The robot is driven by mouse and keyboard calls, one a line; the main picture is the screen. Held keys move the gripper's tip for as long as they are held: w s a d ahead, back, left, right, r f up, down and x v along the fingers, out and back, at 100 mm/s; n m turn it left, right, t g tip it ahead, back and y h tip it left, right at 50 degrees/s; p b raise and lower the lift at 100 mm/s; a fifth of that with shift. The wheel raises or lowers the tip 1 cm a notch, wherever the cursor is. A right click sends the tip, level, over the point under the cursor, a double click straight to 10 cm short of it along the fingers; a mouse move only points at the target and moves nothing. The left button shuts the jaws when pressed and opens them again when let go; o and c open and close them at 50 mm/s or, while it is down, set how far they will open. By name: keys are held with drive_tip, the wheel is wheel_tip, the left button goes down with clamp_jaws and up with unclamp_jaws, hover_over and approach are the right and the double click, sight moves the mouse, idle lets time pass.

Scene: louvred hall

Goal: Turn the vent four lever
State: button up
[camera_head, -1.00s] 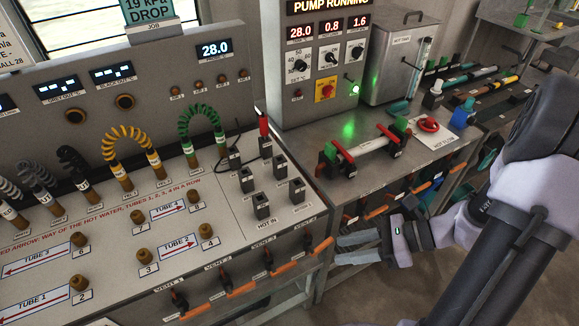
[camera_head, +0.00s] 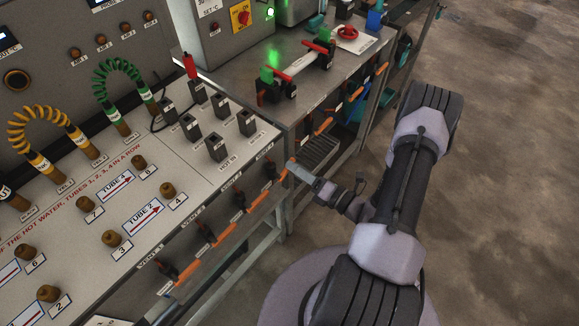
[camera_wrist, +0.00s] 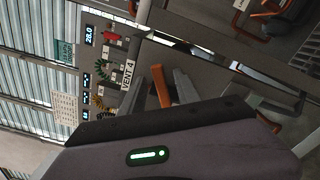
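The vent four lever is an orange handle on a dark valve (camera_head: 270,170) on the bench's front edge, the valve nearest my gripper. In the wrist view the orange lever (camera_wrist: 161,86) stands beside the "VENT 4" label (camera_wrist: 127,75). My gripper (camera_head: 293,166) is just right of the lever in the head view, its fingers pointing towards the bench front. In the wrist view the grey fingers show at the lever's two sides and look open. Whether they touch it cannot be told; the gripper body hides the lower part.
Several similar orange-lever vents (camera_head: 205,234) line the bench front to the left. Black sockets (camera_head: 216,146) sit on the panel above. Floor at right (camera_head: 510,160) is clear.

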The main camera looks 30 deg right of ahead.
drive_tip(key=shift+x, duration=1.55)
clamp_jaws()
drive_tip(key=m, duration=0.1)
drive_tip(key=f+m, duration=0.1)
drive_tip(key=m, duration=0.1)
drive_tip(key=shift+d+f, duration=0.1)
drive_tip(key=shift+d, duration=0.15)
drive_tip(key=shift+w+f+m+p, duration=0.1)
drive_tip(key=shift+f+m+p, duration=0.15)
drive_tip(key=shift+m, duration=0.6)
drive_tip(key=shift+f+m+p, duration=0.15)
drive_tip(key=shift+f+m, duration=0.2)
drive_tip(key=shift+m, duration=0.5)
unclamp_jaws()
